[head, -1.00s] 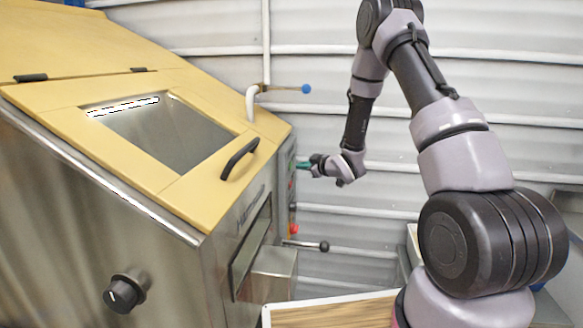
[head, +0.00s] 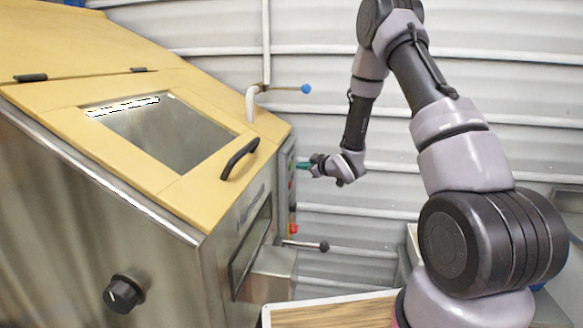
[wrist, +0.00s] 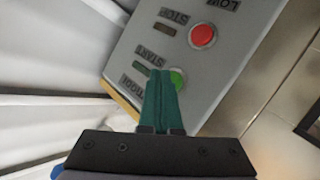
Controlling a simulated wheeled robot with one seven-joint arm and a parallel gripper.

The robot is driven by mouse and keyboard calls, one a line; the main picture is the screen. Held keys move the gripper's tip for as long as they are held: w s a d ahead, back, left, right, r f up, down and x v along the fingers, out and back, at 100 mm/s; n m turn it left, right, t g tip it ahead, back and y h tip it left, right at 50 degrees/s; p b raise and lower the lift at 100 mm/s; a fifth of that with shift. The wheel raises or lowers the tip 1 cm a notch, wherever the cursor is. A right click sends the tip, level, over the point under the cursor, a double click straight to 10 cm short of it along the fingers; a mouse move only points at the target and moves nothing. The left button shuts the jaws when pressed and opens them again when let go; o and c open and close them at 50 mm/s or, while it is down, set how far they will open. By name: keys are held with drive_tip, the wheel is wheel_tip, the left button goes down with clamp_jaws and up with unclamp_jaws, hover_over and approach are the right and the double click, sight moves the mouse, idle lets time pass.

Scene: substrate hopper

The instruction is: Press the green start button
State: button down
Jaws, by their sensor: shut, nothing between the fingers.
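The green start button (wrist: 177,77) sits on a grey control panel (wrist: 225,75) in the wrist view, beside a label reading START. My gripper (wrist: 162,76) is shut and empty, its teal fingers together. The fingertips overlap the left part of the green button in this view; I cannot tell whether they touch it. A red stop button (wrist: 203,35) is farther up the panel. In the head view my gripper (head: 301,165) is at the panel on the machine's right end. The green button is hidden there.
The steel hopper machine (head: 120,240) with its yellow lid (head: 200,195) fills the left. A black-knobbed lever (head: 323,246) and a blue-knobbed valve handle (head: 305,88) stick out near the arm. A wooden-topped surface (head: 335,312) lies below. The corrugated wall (head: 230,35) is behind.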

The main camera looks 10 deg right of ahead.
idle(0.7)
drive_tip(key=shift+w+a, duration=0.1)
drive_tip(key=shift+a, duration=0.35)
